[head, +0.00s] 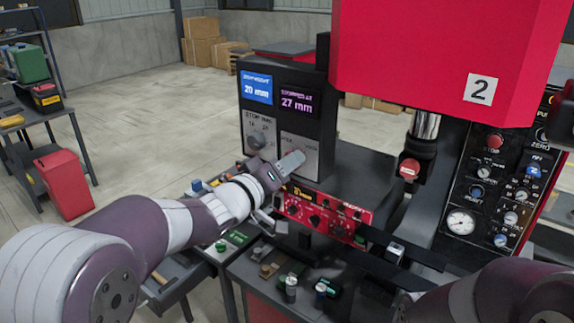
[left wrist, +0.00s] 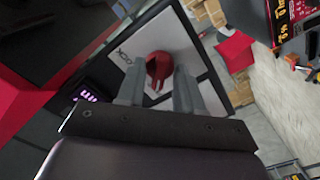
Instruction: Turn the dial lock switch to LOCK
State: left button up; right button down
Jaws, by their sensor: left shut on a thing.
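The dial lock switch shows in the left wrist view as a red knob (left wrist: 158,67) on a pale plate (left wrist: 186,58). In the head view the plate (head: 312,146) is on the front of the black display box, below the purple 27 mm screen. My left gripper (head: 292,160) is at this plate and covers most of the knob. In the left wrist view its two fingers (left wrist: 158,84) are shut on the red knob, one on each side. My right gripper is not in view.
A grey knob (head: 257,139) on a second plate stands to the left. A red control panel (head: 322,211) with several knobs lies just below my left gripper. The red press head (head: 440,60) hangs at the right. Open floor lies at the left.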

pick_arm(q)
jog(key=shift+m+b, duration=4.3)
jog(key=shift+m, duration=4.5)
jog(key=shift+r, duration=0.1)
jog(key=o, duration=0.7)
jog(key=shift+c, duration=0.2)
jog(key=shift+s+a, duration=0.1)
jog(key=shift+s, duration=0.15)
